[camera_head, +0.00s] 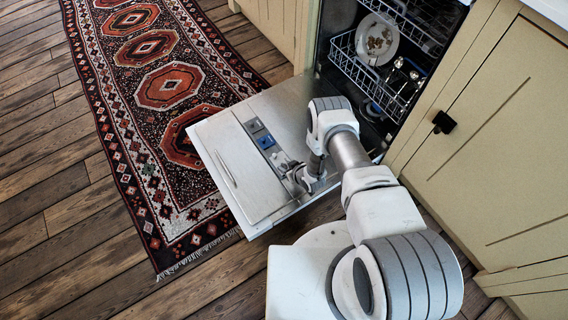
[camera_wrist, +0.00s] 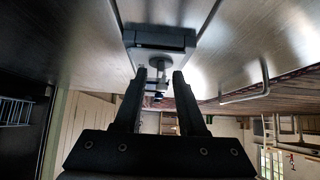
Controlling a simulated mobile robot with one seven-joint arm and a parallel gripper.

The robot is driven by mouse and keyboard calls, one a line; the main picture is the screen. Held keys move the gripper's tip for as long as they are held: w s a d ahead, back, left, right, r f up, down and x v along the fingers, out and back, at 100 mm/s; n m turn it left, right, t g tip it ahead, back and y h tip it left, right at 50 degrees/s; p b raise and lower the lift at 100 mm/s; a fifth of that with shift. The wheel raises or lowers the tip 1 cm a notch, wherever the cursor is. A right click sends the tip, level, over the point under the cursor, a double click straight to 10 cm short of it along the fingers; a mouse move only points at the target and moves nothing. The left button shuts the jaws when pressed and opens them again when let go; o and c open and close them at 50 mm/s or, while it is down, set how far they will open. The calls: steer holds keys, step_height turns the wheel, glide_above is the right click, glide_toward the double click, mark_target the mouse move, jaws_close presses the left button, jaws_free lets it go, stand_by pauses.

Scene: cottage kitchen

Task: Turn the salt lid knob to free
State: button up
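The dishwasher door (camera_head: 235,165) is folded down flat, with a strip of fittings along its inner face. In the wrist view, a small round grey knob (camera_wrist: 158,62) sits on a pale plate beside a dark box-like fitting (camera_wrist: 160,38); it looks like the salt lid knob. My gripper (camera_wrist: 159,72) is open, its two dark fingers spread and pointing at the plate, with the knob between and just beyond the tips. I see no contact. In the head view my gripper (camera_head: 303,178) is low over the door, and it and my arm hide what lies beneath.
A blue fitting (camera_head: 265,141) and a grey one lie on the door's strip. The dishwasher rack (camera_head: 348,60) holds a soiled plate (camera_head: 377,40) and cutlery. A cabinet (camera_head: 490,140) with a black knob stands at right. A patterned rug (camera_head: 165,85) covers the floor at left.

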stand_by(0.3)
jaws_close()
steer(key=shift+w, duration=0.1)
stand_by(0.4)
steer(key=n+g+y, duration=0.1)
steer(key=n, duration=0.1)
steer(key=n+g+y, duration=0.2)
steer(key=n, duration=0.1)
steer(key=shift+w+d+n, duration=0.3)
steer(key=shift+w, duration=0.05)
steer(key=n+g, duration=0.2)
steer(key=n, duration=0.1)
steer(key=n+g+y, duration=0.1)
steer(key=shift+w+n+g, duration=0.25)
steer(key=shift+n+g, duration=0.05)
